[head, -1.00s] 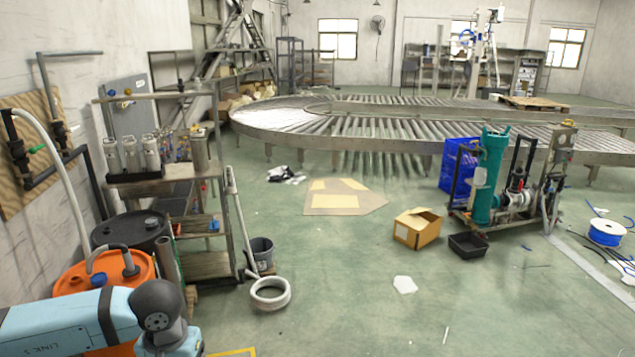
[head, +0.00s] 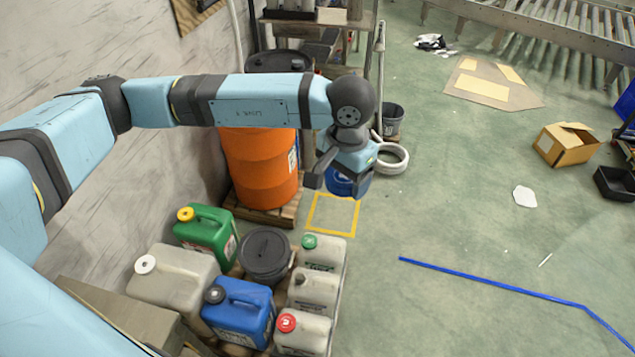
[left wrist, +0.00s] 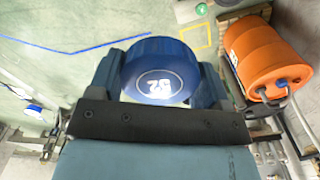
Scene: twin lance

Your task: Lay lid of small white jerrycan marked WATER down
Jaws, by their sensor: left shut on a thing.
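My left gripper (head: 343,172) is shut on a round blue lid (head: 349,187), held in the air near the yellow floor square. In the left wrist view the lid (left wrist: 158,72) sits between both fingers, a pale printed mark on its face. Three small white jerrycans stand in a column below it in the head view: one with a green cap (head: 322,254), one with a dark cap or open mouth (head: 315,292), one with a red cap (head: 303,334). Their labels are too small to read. My right gripper is out of view.
A green jerrycan (head: 207,234), a blue jerrycan (head: 240,313), a larger pale jerrycan (head: 173,281) and a dark round container (head: 265,255) crowd beside them. An orange drum (head: 260,170) stands behind. The yellow-outlined floor square (head: 331,215) looks clear; green floor lies open rightward.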

